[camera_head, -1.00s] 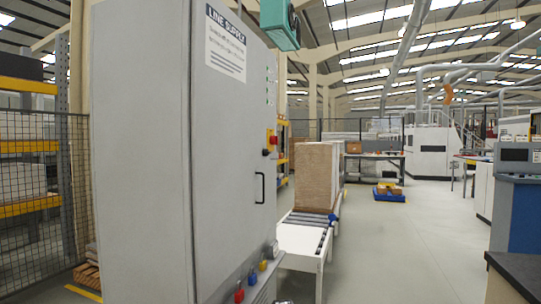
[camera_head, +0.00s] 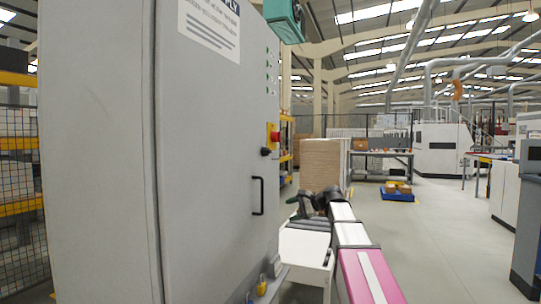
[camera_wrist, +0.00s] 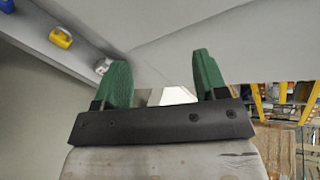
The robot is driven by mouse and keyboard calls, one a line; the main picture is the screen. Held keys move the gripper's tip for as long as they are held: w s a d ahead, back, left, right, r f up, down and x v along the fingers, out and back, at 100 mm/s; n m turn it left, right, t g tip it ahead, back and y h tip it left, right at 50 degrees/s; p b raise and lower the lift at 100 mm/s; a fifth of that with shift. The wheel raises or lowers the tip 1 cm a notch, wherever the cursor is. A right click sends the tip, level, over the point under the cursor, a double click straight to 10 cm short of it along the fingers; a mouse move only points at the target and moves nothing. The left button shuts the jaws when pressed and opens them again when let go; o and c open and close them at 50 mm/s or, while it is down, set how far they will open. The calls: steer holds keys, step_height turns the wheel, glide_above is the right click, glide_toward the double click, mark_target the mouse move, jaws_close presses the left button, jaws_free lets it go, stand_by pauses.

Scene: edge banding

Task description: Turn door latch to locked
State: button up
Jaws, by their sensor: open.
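The grey cabinet door (camera_head: 215,180) fills the left half of the head view, shut and upright. It has a black upright bar handle (camera_head: 258,196). Above it is a red and yellow switch (camera_head: 273,138) with a small black knob (camera_head: 265,152) at its lower left. I cannot tell from the picture which part is the latch. My gripper (camera_wrist: 163,75) is open and empty, its two green fingers apart. In the head view my gripper is small and partly hidden, right of and beyond the handle, apart from the door.
A white roller conveyor (camera_head: 303,245) with a stack of boards (camera_head: 320,165) stands right of the cabinet. Padlocks, one yellow (camera_wrist: 61,37), hang along a ledge low on the cabinet. Open floor (camera_head: 440,230) lies to the right.

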mark_target(271, 152)
step_height(271, 152, up, 23)
steer(key=d+y, duration=0.1)
steer(key=y, duration=0.4)
steer(key=shift+m, duration=0.4)
steer(key=x, duration=1)
steer(key=shift+w+a, duration=0.15)
steer(key=shift+a, duration=0.1)
steer(key=c, duration=0.9)
